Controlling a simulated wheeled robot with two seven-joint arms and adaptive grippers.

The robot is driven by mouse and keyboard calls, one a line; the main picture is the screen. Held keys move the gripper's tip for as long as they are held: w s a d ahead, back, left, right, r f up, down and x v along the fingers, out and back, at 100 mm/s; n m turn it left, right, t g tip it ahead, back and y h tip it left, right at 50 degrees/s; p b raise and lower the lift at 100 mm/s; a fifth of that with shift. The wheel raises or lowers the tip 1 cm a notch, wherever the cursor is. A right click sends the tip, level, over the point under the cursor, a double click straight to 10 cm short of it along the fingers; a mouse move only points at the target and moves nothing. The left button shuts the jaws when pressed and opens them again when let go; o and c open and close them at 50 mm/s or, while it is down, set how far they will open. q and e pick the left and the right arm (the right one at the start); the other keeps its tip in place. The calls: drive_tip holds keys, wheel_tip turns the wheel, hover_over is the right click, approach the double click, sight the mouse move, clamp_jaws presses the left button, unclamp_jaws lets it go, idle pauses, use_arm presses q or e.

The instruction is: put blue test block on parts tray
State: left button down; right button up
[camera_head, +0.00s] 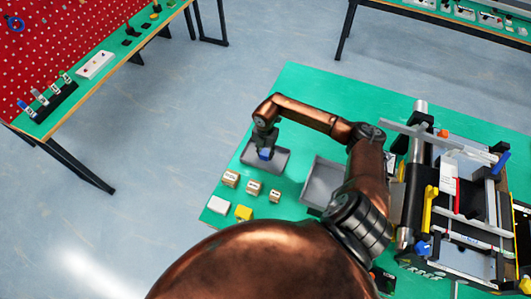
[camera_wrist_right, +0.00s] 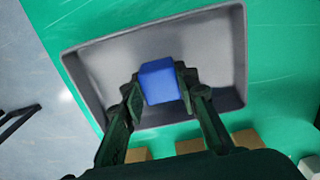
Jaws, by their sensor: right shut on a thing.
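The blue test block (camera_head: 265,154) is held between the fingers of my right gripper (camera_head: 265,147), over a shallow grey tray (camera_head: 281,159) at the left part of the green table. In the right wrist view the block (camera_wrist_right: 159,80) sits between the two dark fingertips (camera_wrist_right: 158,92), which are shut on its sides. The grey tray (camera_wrist_right: 215,50) surrounds it in that view, with its raised rim visible. I cannot tell whether the block touches the tray floor. My left gripper is not in view.
A second grey tray (camera_head: 318,187) stands to the right, partly behind my right arm. Wooden blocks (camera_head: 253,187), a white block (camera_head: 218,205) and a yellow block (camera_head: 243,213) lie in front of the first tray. Conveyor equipment (camera_head: 460,190) fills the right side.

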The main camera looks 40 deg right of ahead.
sight(265, 152)
drive_tip(key=shift+f, duration=0.2)
drive_tip(key=o, duration=1.1)
drive_tip(key=shift+r, duration=0.1)
drive_tip(key=shift+o, duration=0.2)
wheel_tip(265, 152, up, 12)
drive_tip(key=shift+r, duration=0.15)
